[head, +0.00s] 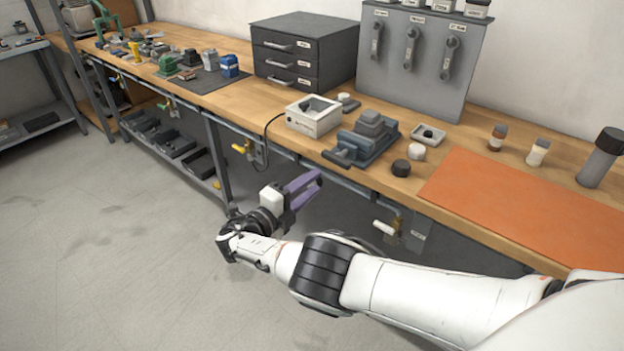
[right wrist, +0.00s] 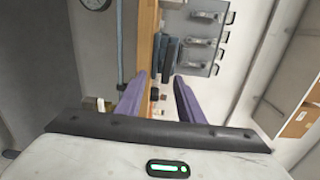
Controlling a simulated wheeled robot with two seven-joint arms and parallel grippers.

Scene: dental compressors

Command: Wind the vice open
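The vice (head: 368,138) is a blue-grey block-like tool on the wooden bench, with a darker bar-like part (head: 340,158) at its front left, near the bench edge. My right gripper (head: 314,180) has purple fingers and is in front of the bench, left of and apart from the vice. In the right wrist view its fingers (right wrist: 160,86) stand well apart with nothing held between them. A blue-grey shape beyond the fingers there looks like the vice (right wrist: 171,55). My left gripper is in neither view.
A white box (head: 313,118) with a cable stands left of the vice. Dark and white round pieces (head: 401,167) sit to its right, near an orange mat (head: 530,205). A grey panel with handles (head: 410,60) stands behind. The floor in front is clear.

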